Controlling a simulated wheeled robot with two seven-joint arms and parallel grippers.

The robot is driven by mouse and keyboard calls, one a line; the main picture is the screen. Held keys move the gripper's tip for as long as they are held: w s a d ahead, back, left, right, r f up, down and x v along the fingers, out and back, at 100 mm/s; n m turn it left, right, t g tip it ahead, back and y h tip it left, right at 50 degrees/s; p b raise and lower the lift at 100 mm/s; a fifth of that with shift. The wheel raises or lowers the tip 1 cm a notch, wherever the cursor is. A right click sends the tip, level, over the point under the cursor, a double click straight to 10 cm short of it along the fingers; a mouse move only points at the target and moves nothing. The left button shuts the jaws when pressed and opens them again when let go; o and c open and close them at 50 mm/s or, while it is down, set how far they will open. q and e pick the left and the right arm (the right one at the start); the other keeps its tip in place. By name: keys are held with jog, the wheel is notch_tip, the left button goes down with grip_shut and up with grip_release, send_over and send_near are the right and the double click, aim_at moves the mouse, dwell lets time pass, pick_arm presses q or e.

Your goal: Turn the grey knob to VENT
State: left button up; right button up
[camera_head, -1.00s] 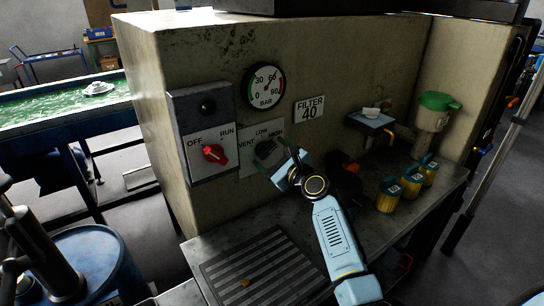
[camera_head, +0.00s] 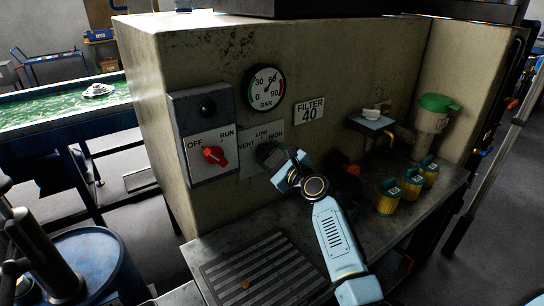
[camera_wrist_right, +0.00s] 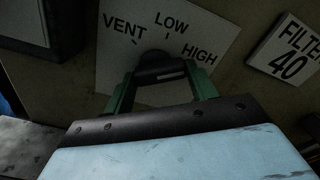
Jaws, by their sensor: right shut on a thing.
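The grey knob (camera_wrist_right: 158,62) looks dark in the right wrist view, on a pale plate (camera_wrist_right: 190,22) marked VENT, LOW and HIGH. My right gripper (camera_wrist_right: 162,78) is shut on it, with a green finger on each side. In the head view the gripper (camera_head: 271,157) is at the plate on the machine's front and hides most of the knob. The VENT label (camera_head: 246,143) shows left of the gripper. I cannot clearly tell which label the knob points to. My left gripper is not in view.
Left of the plate is a control box with a red switch (camera_head: 214,156) marked OFF and RUN. A pressure gauge (camera_head: 265,87) and a FILTER 40 sign (camera_head: 309,111) are above. Yellow canisters (camera_head: 388,197) stand on the bench at right. A slotted grate (camera_head: 257,270) lies below.

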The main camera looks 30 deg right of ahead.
jog(key=n, duration=0.6)
jog(key=shift+r, duration=0.15)
jog(key=n, duration=0.6)
jog(key=shift+a+n, duration=0.2)
jog(key=shift+n, duration=0.2)
jog(key=n, duration=0.5)
jog(key=shift+a+n, duration=0.1)
jog(key=shift+n, duration=0.2)
jog(key=n+p, duration=0.1)
jog(key=n, duration=0.3)
jog(key=shift+a+n+p, duration=0.15)
jog(key=shift+n+p, duration=0.15)
jog(key=shift+n, duration=0.1)
jog(key=o, duration=1)
jog(key=shift+s, duration=0.1)
